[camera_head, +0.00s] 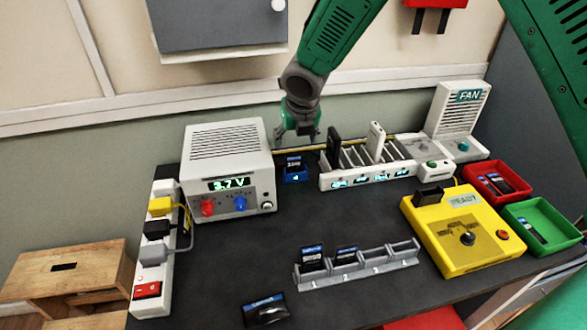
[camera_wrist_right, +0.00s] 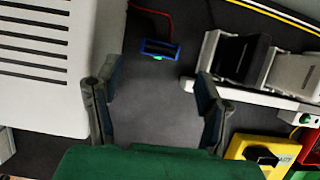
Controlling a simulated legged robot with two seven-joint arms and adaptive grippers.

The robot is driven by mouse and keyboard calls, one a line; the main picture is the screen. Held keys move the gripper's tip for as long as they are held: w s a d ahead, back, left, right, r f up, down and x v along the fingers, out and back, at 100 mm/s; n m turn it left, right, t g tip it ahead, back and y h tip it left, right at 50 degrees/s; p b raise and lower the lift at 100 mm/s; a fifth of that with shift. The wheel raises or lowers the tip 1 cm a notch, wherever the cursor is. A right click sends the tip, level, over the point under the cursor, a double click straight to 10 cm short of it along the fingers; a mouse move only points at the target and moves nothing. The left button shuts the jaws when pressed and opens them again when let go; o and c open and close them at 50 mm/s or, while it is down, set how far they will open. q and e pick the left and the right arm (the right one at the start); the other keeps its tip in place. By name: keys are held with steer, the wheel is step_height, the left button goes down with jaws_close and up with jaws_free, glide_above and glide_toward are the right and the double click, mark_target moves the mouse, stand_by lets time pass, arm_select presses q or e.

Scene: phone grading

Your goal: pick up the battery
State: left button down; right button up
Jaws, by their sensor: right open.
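A small black battery with a blue label (camera_head: 293,161) stands in a blue holder (camera_head: 295,179) beside the white power supply. The blue holder also shows in the right wrist view (camera_wrist_right: 159,49), beyond the fingertips. My right gripper (camera_head: 298,135) is open and empty, behind and above that holder; its spread fingers frame bare table in the wrist view (camera_wrist_right: 156,88). My left gripper is not in view.
The white power supply (camera_head: 228,168) reads 3.7 V. Right of the holder is a white slotted rack (camera_head: 352,180) with upright phone-like pieces. A yellow tester (camera_head: 462,232), red bin (camera_head: 491,176), green bin (camera_head: 541,224) and fan unit (camera_head: 460,115) stand right. The table's middle is clear.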

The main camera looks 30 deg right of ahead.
mark_target(294, 155)
steer(key=x, duration=0.7)
steer(key=shift+f+b, duration=0.15)
steer(key=shift+b, duration=0.15)
steer(key=shift+w+f, duration=0.25)
steer(key=shift+f, duration=0.15)
steer(key=shift+s+d, duration=0.1)
steer(key=shift+d, duration=0.05)
steer(key=c, duration=1.3)
steer(key=shift+r, duration=0.1)
steer(key=shift+c, duration=0.2)
